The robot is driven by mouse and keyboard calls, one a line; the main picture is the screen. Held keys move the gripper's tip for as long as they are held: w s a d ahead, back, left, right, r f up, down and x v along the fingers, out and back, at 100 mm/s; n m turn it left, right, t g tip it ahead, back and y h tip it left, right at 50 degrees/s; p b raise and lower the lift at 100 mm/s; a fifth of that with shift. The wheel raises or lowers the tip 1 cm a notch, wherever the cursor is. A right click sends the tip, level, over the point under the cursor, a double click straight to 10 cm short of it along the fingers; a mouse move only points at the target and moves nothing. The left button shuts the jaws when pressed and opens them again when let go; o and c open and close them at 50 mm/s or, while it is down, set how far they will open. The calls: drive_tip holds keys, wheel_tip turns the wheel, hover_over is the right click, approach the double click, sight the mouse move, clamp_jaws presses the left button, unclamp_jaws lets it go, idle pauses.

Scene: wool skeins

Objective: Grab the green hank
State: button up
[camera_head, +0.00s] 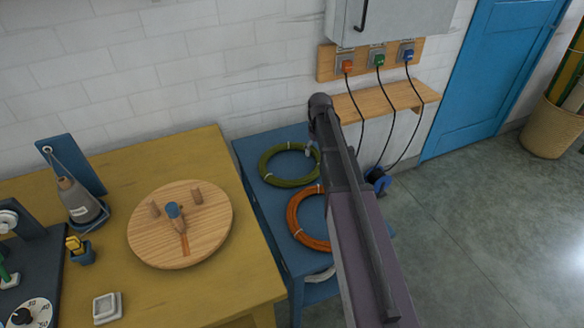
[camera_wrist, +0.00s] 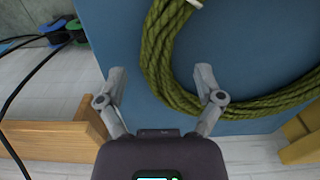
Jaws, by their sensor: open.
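The green hank (camera_head: 290,184) is an olive-green ring of cord with pale ties. It lies flat at the far end of a blue stand (camera_head: 247,151), against the wall. In the wrist view, part of the green hank (camera_wrist: 157,62) curves between and beyond my fingers, with a pale tie at the top edge. My gripper (camera_wrist: 160,78) is open and empty, and its right finger overlaps the cord in the picture. I cannot tell whether it touches. In the head view my gripper (camera_head: 312,149) is at the hank's right side, mostly hidden by my arm.
An orange hank (camera_head: 294,222) lies nearer on the stand, partly behind my arm. A pale hank (camera_head: 320,276) shows lower down. A wooden wall shelf (camera_head: 380,101) and hanging black cables are close on the right. A yellow table (camera_head: 215,285) stands left.

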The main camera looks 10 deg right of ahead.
drive_tip(key=shift+f+b, duration=0.5)
drive_tip(key=shift+f, duration=0.25)
clamp_jaws()
